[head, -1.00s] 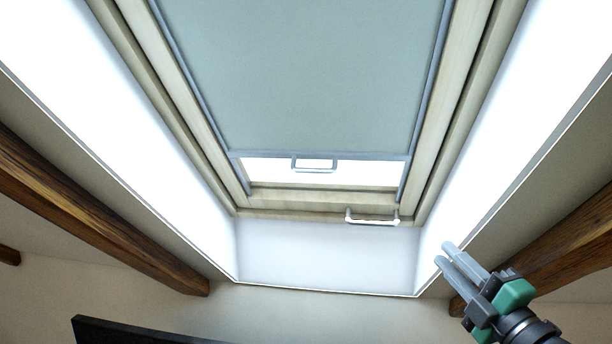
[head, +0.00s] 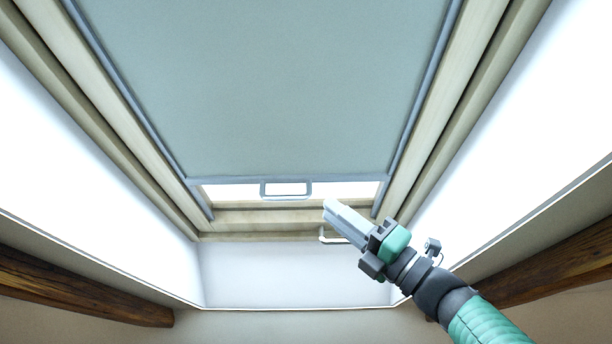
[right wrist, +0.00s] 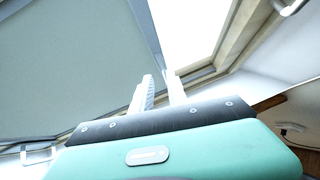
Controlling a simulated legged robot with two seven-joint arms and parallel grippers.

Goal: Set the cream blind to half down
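The blind (head: 270,90) looks pale grey-green, not clearly cream, and covers most of the roof window. Its bottom bar (head: 225,181) is near the lower end, with a bright strip of glass below it. A grey loop handle (head: 286,189) sits at the middle of the bar. My right gripper (head: 330,208) is below and right of the loop handle in the head view, apart from it and empty. The right wrist view shows a gap between its two pale fingers (right wrist: 158,88); the blind (right wrist: 70,65) lies to their left. My left gripper is not in view.
A window handle (head: 328,238) on the lower frame is partly behind my right gripper. The wooden frame (head: 440,110) and bright sloping reveal walls (head: 500,120) border the window. Dark beams (head: 80,288) run below on both sides.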

